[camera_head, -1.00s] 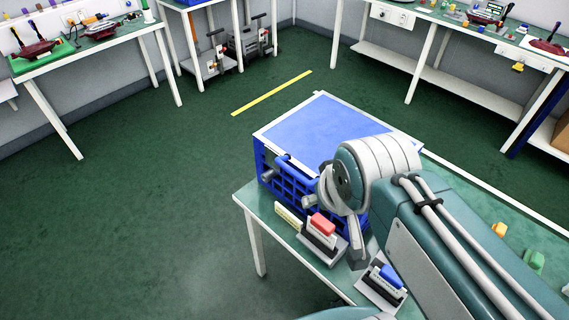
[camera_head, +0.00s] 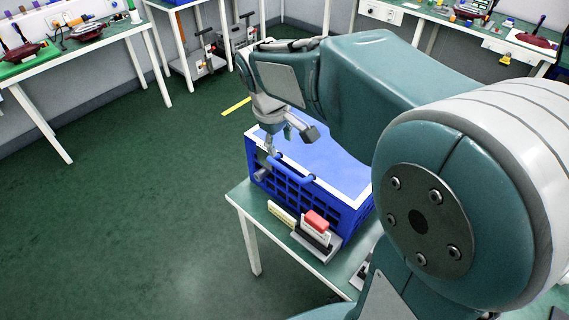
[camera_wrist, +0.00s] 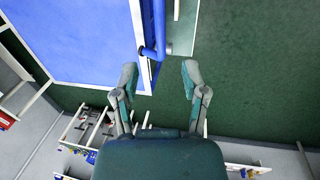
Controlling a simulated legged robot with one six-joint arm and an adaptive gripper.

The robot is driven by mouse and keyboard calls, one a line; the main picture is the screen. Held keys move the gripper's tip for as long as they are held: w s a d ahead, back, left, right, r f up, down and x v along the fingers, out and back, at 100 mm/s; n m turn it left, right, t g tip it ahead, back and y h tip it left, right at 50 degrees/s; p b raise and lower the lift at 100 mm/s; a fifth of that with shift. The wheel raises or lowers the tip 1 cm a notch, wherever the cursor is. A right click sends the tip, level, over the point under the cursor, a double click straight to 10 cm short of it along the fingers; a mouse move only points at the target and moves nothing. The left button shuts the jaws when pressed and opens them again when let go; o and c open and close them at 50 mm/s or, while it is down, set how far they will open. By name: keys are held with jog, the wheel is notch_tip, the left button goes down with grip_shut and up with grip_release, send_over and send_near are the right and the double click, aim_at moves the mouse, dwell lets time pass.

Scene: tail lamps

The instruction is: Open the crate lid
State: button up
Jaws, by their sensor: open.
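The blue crate (camera_head: 335,207) stands on a green-topped table. Its blue lid (camera_head: 340,168) with a white border lies flat on top, shut. A blue bar handle (camera_head: 293,172) runs along the lid's front edge; it also shows in the wrist view (camera_wrist: 159,25). My gripper (camera_head: 293,143) is open and empty over the lid's front left part, close to the handle. In the wrist view my gripper (camera_wrist: 160,72) has its fingers spread, with the handle's near end just ahead of the gap. My arm hides the crate's right side.
A stand with a red block (camera_head: 316,221) and a yellow label strip (camera_head: 282,214) sit on the table in front of the crate. Workbenches with tools line the walls. A yellow floor strip (camera_head: 236,106) lies behind the crate. The green floor at left is clear.

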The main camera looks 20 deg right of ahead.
aim_at(287, 170)
jog(key=x, duration=1)
jog(key=shift+f, duration=0.35)
grip_shut()
